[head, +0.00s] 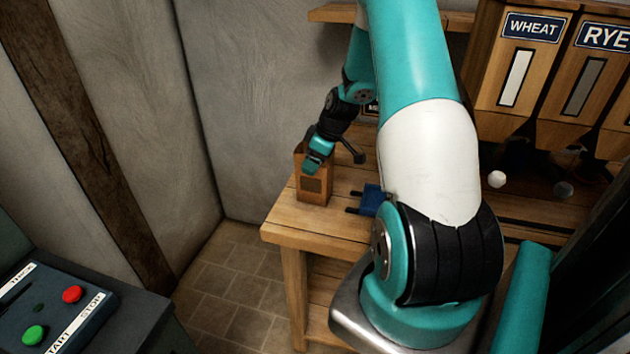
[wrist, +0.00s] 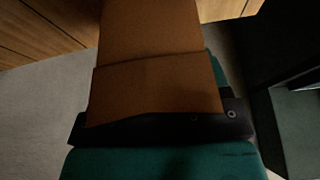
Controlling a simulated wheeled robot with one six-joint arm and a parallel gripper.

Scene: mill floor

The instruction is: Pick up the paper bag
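The paper bag (head: 313,188) is brown with a darker label on its front. It stands upright near the left front corner of the wooden table (head: 300,236). My gripper (head: 317,160) is at the bag's upper part, coming from above and behind to the right. In the wrist view the brown bag (wrist: 155,80) fills the middle, with a teal finger and dark pad in front of its edge and more teal behind it. The bag appears to lie between the fingers. I cannot tell whether they press on it.
A blue object (head: 372,199) with dark prongs lies on the table right of the bag. Wooden bins labelled WHEAT (head: 520,72) and RYE (head: 592,85) stand at the right. A control panel (head: 60,312) with red and green buttons is at lower left. Plaster walls close in behind.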

